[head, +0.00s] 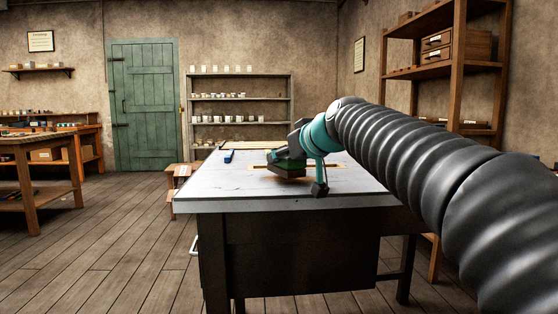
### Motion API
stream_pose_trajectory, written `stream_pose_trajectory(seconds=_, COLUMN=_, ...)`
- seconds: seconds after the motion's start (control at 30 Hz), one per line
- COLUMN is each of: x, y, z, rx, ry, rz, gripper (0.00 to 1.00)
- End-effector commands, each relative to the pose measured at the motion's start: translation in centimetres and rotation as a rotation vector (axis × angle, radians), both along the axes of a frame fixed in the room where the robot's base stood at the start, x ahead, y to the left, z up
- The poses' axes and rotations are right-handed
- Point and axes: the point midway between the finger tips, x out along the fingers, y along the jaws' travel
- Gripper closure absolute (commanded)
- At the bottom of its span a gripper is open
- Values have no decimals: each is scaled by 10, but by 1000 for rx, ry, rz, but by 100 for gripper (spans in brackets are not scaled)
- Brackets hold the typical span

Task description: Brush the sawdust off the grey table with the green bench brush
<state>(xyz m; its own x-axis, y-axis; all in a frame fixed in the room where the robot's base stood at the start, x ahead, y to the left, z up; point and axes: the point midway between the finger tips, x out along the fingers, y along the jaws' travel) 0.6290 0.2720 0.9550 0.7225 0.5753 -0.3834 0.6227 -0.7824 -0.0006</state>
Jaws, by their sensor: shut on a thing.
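The grey table (225,192) stands in front of me, its pale top in clear view. My gripper (291,150) is over the middle of the table, shut on the green bench brush (288,164). The brush's dark underside is low, at or just above the tabletop; I cannot tell whether it touches. A tan patch (259,166) shows beside the brush and more tan shows to its right, partly hidden by the brush and my arm. I cannot tell whether this is sawdust. Fine dark specks lie on the top.
A blue item (228,156) lies at the table's back left, near a tan strip (245,146) along the back. A small wooden stool (178,178) stands left of the table. Wooden benches stand far left, and a tall wooden shelf (458,60) stands right. The left floor is open.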

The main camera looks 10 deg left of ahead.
Motion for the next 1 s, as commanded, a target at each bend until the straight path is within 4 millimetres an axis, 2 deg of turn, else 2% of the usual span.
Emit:
stream_pose_trajectory(seconds=0.17, x=4, y=-14, z=-2, rx=0, ry=-1, rz=-2, gripper=93)
stream_pose_trajectory(seconds=0.47, x=7, y=-23, z=-3, rx=0, ry=0, rz=-1, gripper=93)
stream_pose_trajectory(seconds=0.8, x=14, y=-47, z=-5, rx=0, ry=0, rz=-1, gripper=93)
stream_pose_trajectory(seconds=1.0, x=16, y=-53, z=-5, rx=-2, ry=0, rz=-1, gripper=93)
